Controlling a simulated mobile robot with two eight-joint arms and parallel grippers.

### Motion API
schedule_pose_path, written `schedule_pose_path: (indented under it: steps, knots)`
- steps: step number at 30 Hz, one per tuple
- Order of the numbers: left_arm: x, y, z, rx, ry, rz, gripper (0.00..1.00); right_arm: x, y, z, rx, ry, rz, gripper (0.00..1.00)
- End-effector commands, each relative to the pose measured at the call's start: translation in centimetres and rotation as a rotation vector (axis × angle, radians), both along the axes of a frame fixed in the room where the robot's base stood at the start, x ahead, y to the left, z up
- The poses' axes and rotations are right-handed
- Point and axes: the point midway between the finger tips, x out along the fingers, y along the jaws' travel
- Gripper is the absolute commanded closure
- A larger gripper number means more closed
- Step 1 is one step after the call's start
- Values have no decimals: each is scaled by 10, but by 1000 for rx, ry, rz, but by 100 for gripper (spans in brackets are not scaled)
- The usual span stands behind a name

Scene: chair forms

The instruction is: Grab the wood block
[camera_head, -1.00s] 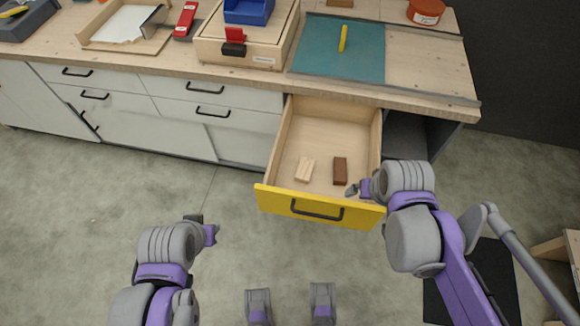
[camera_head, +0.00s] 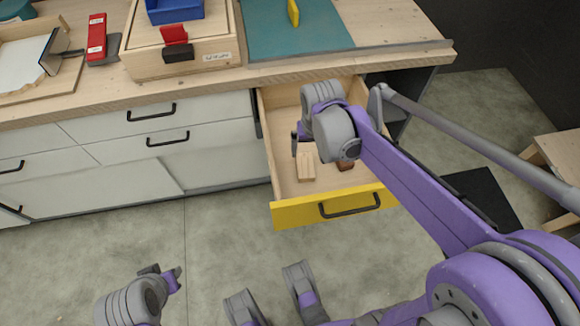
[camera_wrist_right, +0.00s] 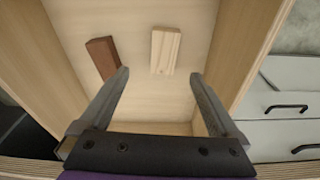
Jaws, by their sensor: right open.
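A pale wood block (camera_head: 306,166) lies in the open drawer (camera_head: 290,214). It also shows in the right wrist view (camera_wrist_right: 165,51), beyond the fingertips and between their lines, toward the right finger. My right gripper (camera_wrist_right: 158,76) is open and empty, over the drawer, apart from both blocks. In the head view its fingers are mostly hidden behind the wrist. My left gripper (camera_head: 164,272) hangs above the floor, left of the drawer; its jaw opening is unclear.
The drawer has a yellow front with a black handle and pale wooden walls around the blocks. The worktop (camera_head: 230,77) overhangs its back. A wooden box (camera_head: 205,58), a red tool (camera_head: 97,38) and a teal mat (camera_head: 300,38) rest on the worktop.

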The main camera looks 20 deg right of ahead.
Motion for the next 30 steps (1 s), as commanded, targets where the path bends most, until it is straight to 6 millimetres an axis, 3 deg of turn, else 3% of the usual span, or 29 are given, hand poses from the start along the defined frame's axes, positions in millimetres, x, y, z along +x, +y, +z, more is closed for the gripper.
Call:
schedule_pose_path:
  steps: [10, 19, 27, 30]
  knots:
    - [1, 0, -19, 0, 7, 0, 73, 8, -3, -46, 1, 4, -4, 3]
    - [2, 0, -27, 0, 9, 0, 73, 12, -2, -66, 0, 3, -2, 3]
    - [4, 0, -47, 0, 16, 0, 73, 20, 1, -105, -1, 3, -2, 3]
    - [4, 0, -48, 0, 16, 0, 73, 21, 1, -110, 0, 2, -3, 3]
